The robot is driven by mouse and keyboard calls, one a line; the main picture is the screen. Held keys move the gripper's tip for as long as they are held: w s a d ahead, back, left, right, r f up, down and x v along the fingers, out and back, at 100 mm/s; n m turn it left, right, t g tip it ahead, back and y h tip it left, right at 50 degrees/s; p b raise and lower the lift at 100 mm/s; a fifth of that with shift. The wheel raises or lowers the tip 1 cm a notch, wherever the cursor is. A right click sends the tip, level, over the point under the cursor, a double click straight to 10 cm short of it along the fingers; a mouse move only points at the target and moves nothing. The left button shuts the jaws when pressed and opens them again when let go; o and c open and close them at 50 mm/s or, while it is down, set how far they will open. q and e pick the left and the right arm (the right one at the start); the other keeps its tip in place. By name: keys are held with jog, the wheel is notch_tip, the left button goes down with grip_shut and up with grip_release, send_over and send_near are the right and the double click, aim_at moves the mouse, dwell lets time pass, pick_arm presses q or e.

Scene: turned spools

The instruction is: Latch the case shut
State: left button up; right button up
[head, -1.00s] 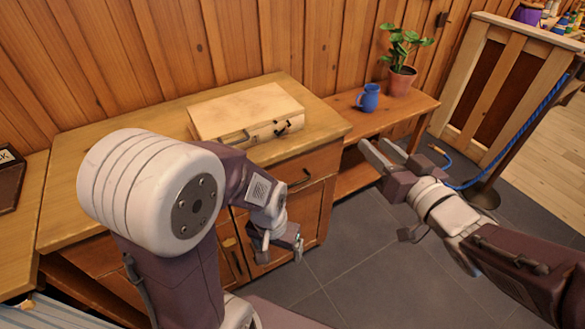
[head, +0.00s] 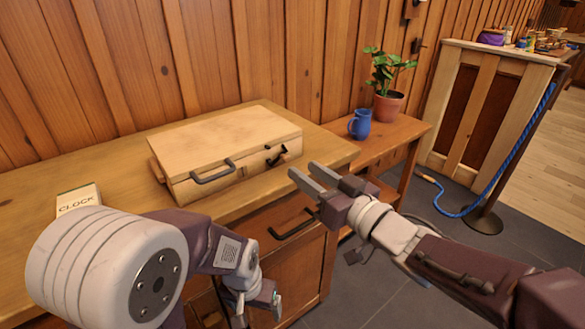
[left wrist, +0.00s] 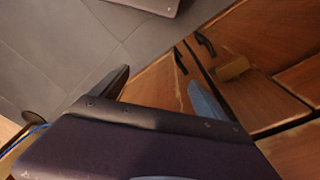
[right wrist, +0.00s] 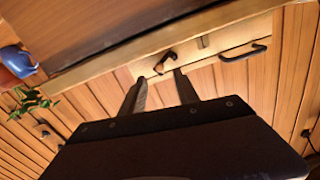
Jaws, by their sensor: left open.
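The pale wooden case (head: 225,138) lies on the cabinet top with its lid down. Its dark handle (head: 213,172) is on the front, with a dark latch (head: 277,156) to the right of it. The latch appears to stick out from the front; whether it is fastened I cannot tell. My right gripper (head: 303,170) is open and empty, just right of the case front; in the right wrist view its fingers point towards the latch (right wrist: 165,62), apart from it. My left gripper (head: 258,308) is open and empty, low in front of the cabinet doors.
The cabinet top (head: 325,148) has bare wood around the case. A box marked CLOCK (head: 78,200) stands at its left. A lower shelf unit to the right holds a blue jug (head: 360,124) and a potted plant (head: 389,105). A blue rope (head: 490,165) hangs from a post further right.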

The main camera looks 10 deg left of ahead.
aim_at(288, 159)
jog(key=b+x, duration=0.1)
jog(key=x, duration=0.4)
jog(key=shift+d, duration=0.1)
jog(key=shift+c, duration=0.3)
grip_shut()
